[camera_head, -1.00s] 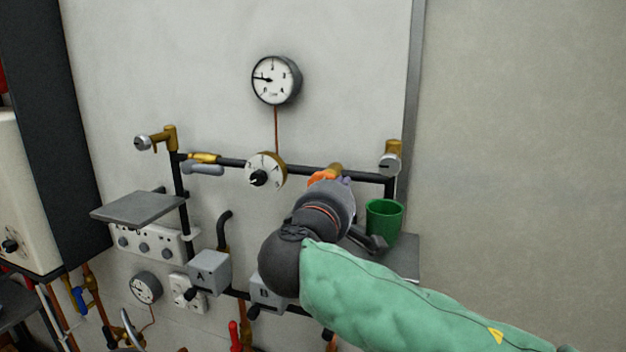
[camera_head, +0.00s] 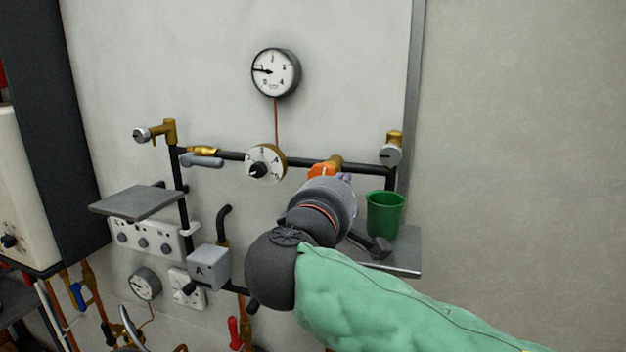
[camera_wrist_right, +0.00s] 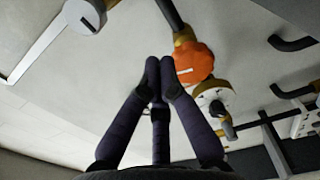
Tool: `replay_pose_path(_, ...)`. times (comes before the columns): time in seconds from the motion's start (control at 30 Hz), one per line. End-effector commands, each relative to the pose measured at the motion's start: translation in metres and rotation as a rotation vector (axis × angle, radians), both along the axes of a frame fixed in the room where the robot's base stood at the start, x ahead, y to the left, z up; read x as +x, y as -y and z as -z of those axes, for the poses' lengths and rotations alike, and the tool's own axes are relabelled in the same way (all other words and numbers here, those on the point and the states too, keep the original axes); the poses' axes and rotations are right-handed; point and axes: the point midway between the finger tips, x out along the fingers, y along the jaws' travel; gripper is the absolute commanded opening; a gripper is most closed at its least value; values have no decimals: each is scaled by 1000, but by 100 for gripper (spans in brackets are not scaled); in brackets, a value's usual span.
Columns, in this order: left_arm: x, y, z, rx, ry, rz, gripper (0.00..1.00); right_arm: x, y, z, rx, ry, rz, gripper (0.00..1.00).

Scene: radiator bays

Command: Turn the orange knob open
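The orange knob (camera_head: 321,169) sits on a brass fitting on the black horizontal pipe in the head view, its lower part hidden by my right gripper. In the right wrist view the orange knob (camera_wrist_right: 196,60) shows its lobed rim and a white line across its face. My right gripper (camera_head: 345,179) is just in front of it, mostly hidden behind its own wrist in the head view. In the right wrist view its dark fingers (camera_wrist_right: 160,66) are drawn together, empty, beside the knob; I cannot tell whether they touch it. My left gripper is in neither view.
A green cup (camera_head: 384,215) and a dark hammer-like tool (camera_head: 372,244) are on the right shelf (camera_head: 405,262), close to my right wrist. A white dial (camera_head: 265,164) is left of the knob. A pressure gauge (camera_head: 276,72) hangs above. An empty shelf (camera_head: 137,202) is at left.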

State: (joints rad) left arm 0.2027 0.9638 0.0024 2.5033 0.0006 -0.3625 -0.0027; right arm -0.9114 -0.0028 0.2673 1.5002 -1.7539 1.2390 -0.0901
Motion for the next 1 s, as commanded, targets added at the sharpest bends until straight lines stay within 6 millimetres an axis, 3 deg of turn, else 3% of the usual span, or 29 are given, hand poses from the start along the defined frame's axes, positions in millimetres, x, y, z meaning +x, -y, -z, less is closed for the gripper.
replay_pose_path(0.23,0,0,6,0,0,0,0,-20,-7,0,0,0,-2,0)
replay_pose_path(0.6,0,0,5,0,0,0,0,-22,-7,1,-1,-1,-1,0)
replay_pose_path(1.0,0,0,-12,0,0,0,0,-26,-12,24,0,0,1,0)
